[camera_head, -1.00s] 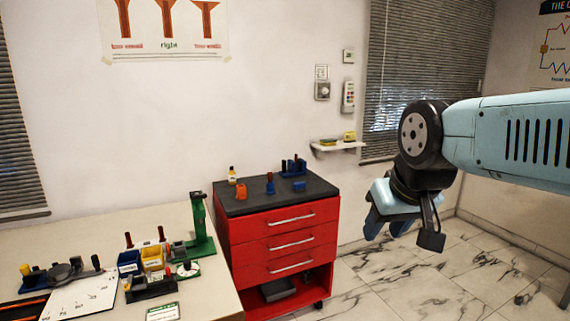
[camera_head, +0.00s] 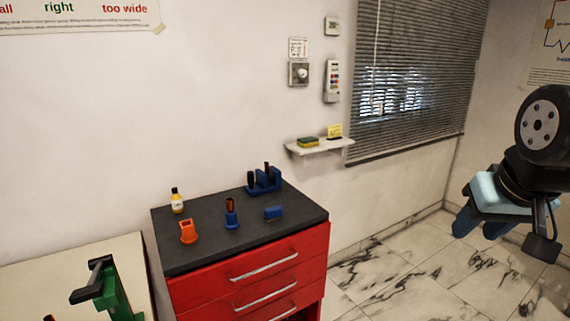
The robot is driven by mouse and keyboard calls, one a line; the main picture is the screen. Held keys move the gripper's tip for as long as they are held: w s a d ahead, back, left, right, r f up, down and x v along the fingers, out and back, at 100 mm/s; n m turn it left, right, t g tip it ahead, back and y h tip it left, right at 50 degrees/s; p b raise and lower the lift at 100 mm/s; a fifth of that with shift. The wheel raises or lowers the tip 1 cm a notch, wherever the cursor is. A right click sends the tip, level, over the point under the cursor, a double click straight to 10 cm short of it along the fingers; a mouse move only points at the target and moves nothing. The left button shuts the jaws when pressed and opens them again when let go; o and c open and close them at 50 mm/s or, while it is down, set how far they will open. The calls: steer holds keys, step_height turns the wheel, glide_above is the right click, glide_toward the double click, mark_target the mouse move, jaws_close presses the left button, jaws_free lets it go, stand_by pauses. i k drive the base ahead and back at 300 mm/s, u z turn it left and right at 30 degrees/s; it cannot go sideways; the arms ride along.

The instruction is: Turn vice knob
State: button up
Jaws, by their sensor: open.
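I cannot make out a vice or its knob for certain in this view. A green stand with a black bar on top (camera_head: 112,290) rises at the bottom left, cut off by the lower edge; I cannot tell whether it belongs to the vice. My gripper (camera_head: 482,229) hangs at the right, its blue fingers pointing down and apart with nothing between them. It is over the marble floor, well to the right of the cabinet and touching nothing.
A red drawer cabinet (camera_head: 243,268) carries a small bottle (camera_head: 177,202), an orange holder (camera_head: 188,233), a blue holder (camera_head: 231,217), a blue block (camera_head: 273,213) and a blue rack (camera_head: 264,181). A wall shelf (camera_head: 318,149) is behind. A pale bench (camera_head: 40,285) is at left.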

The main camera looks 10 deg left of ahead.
mark_target(251, 173)
steer(key=u, duration=0.1)
steer(key=i, duration=1.25)
steer(key=u, duration=0.9)
steer(key=i, duration=0.5)
steer(key=u, duration=0.25)
steer(key=k, duration=0.8)
steer(key=u, duration=0.2)
steer(key=i, duration=0.8)
steer(key=z, duration=0.1)
